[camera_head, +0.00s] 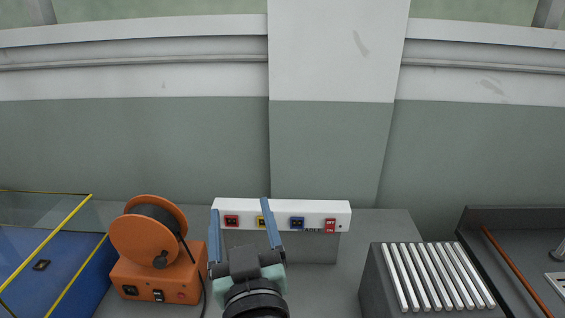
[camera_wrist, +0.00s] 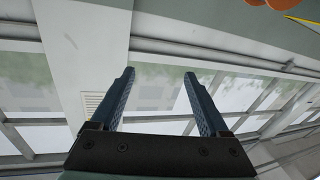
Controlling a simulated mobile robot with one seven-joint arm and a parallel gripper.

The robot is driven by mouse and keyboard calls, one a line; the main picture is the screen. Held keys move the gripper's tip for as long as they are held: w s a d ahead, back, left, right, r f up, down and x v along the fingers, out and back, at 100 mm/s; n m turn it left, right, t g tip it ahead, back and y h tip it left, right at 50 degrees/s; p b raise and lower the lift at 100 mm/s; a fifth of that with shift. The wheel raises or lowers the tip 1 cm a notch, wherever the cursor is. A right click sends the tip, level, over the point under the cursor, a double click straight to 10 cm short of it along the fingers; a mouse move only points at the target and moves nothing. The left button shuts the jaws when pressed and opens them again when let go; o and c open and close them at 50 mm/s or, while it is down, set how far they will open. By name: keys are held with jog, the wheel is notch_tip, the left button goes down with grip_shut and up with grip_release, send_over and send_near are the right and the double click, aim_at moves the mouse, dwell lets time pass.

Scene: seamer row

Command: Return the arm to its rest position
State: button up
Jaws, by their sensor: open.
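My gripper (camera_head: 240,222) points up and away in the head view, in front of a white panel. Its two blue fingers are apart with nothing between them. In the wrist view my gripper (camera_wrist: 158,95) is also open and empty, with the wall and windows behind it. The white panel (camera_head: 281,207) carries red, yellow and blue sockets and a red switch (camera_head: 330,225). My gripper covers part of the panel. I cannot tell whether the fingers touch it.
An orange reel unit (camera_head: 150,262) with a dark cable stands left of my gripper. Further left is a blue machine with yellow edges (camera_head: 60,270). A roller block (camera_head: 430,277) stands at right, beside a dark sink-like basin (camera_head: 520,250). Grey bench surface (camera_head: 330,285) is clear between.

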jog(key=s+d+r+m+t+h, duration=0.1)
jog(key=s+d+r+t, duration=0.1)
jog(key=r, duration=0.8)
jog(key=s+d+r+m+t+h, duration=0.1)
jog(key=s+r+t, duration=0.3)
jog(key=r, duration=0.7)
jog(key=s+d+r+m+t+h, duration=0.2)
jog(key=s+r, duration=0.4)
jog(key=r, duration=0.5)
jog(key=shift+s+d+r+t+p, duration=0.25)
jog(key=shift+d+t+p, duration=0.15)
jog(key=shift+d+t, duration=0.1)
jog(key=shift+w, duration=0.1)
